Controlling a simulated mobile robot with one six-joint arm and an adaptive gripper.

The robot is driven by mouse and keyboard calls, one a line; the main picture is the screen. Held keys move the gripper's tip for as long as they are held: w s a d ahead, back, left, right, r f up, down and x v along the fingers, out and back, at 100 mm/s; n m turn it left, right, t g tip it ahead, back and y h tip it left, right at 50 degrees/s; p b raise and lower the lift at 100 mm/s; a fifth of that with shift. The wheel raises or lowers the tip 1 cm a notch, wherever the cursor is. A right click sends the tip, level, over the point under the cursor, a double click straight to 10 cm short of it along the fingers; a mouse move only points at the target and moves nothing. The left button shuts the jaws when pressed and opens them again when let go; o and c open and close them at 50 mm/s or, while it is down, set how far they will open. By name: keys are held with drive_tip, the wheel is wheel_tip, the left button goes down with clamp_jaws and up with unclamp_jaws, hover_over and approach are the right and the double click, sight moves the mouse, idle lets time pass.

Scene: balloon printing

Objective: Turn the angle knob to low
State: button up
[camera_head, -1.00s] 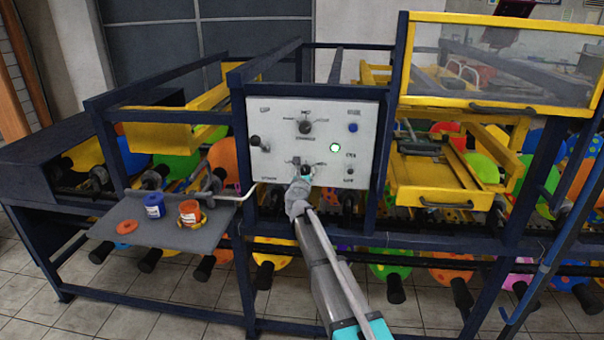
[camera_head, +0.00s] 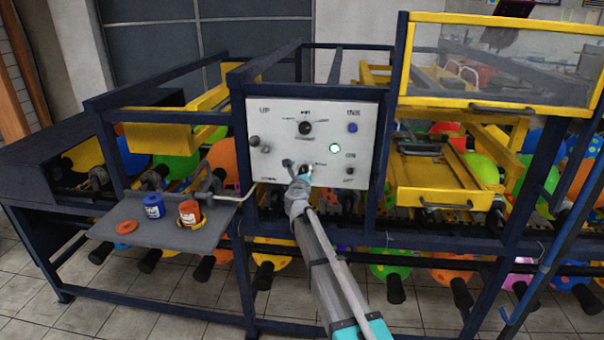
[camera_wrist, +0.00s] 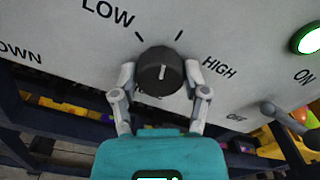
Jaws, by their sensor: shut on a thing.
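The angle knob (camera_wrist: 160,70) is a round black dial on the white control panel (camera_head: 275,112). In the wrist view its short white line runs nearly straight up and down, toward the gap between two printed ticks. "LOW" is printed at its upper left and "HIGH" at its right. The label below it is mostly hidden. My gripper (camera_wrist: 159,76) is shut on the knob, one grey finger at its left side and one at its right. In the head view my gripper (camera_head: 303,174) is at the panel's lower middle and covers most of the knob.
Another black knob (camera_head: 305,128) sits above on the panel. A lit green button (camera_head: 334,148) is to the right, with a small lever (camera_wrist: 268,108) below it. A grey shelf (camera_head: 150,237) at left holds a blue jar (camera_head: 154,207) and an orange jar (camera_head: 190,212).

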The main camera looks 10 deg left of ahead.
drive_tip(key=shift+s+f+n, duration=0.1)
drive_tip(key=shift+n, duration=3.8)
drive_tip(key=o, duration=1.1)
drive_tip(key=shift+o, duration=0.2)
drive_tip(key=s, duration=1.2)
drive_tip(key=shift+a, duration=0.25)
